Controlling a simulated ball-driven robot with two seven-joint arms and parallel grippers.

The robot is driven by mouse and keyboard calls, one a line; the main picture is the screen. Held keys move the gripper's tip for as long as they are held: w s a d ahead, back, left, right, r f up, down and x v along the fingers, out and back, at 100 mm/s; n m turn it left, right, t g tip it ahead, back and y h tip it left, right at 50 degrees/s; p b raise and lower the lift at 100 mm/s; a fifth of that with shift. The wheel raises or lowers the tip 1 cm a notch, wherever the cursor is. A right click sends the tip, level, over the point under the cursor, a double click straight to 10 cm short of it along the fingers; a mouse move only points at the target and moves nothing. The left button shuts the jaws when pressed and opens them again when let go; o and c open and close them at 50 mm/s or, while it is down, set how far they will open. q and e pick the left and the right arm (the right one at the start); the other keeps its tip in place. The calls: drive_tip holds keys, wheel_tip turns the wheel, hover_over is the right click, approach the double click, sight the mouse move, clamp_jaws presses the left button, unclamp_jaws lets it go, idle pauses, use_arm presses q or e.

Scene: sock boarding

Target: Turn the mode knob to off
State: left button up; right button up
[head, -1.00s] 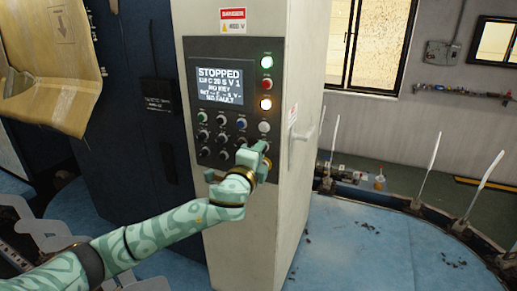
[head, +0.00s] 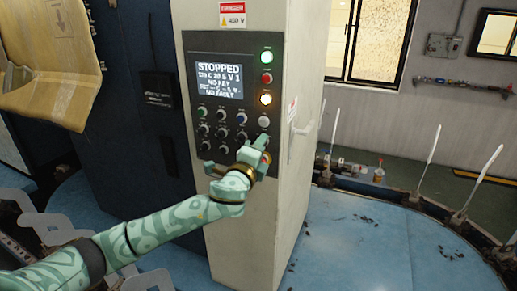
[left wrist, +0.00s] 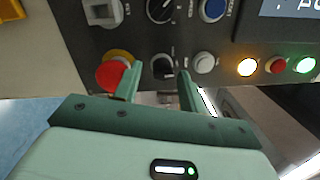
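The control panel (head: 222,172) is on the front of a tall pale cabinet. A dark knob (left wrist: 162,68) on the panel sits between the two fingers of my left gripper (left wrist: 158,86) in the left wrist view. The fingers are apart, one on each side of it; I cannot tell whether they touch it. I cannot read its label. In the head view my left gripper (head: 258,148) is at the panel's lower right and hides this knob. The screen (head: 219,82) reads STOPPED. My right gripper is not in view.
A red mushroom button (left wrist: 112,73) is close beside one finger, and a white button (left wrist: 204,62) is beside the other. Orange, red and green lights are further right. Another black selector (left wrist: 160,9) and a blue button (left wrist: 212,9) are above. A door handle (head: 302,128) is on the cabinet side.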

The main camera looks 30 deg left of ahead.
use_arm(q)
drive_tip(key=s+d+b, duration=0.2)
drive_tip(key=s+b, duration=0.1)
drive_tip(key=s, duration=1.3)
drive_tip(key=shift+f, duration=0.4)
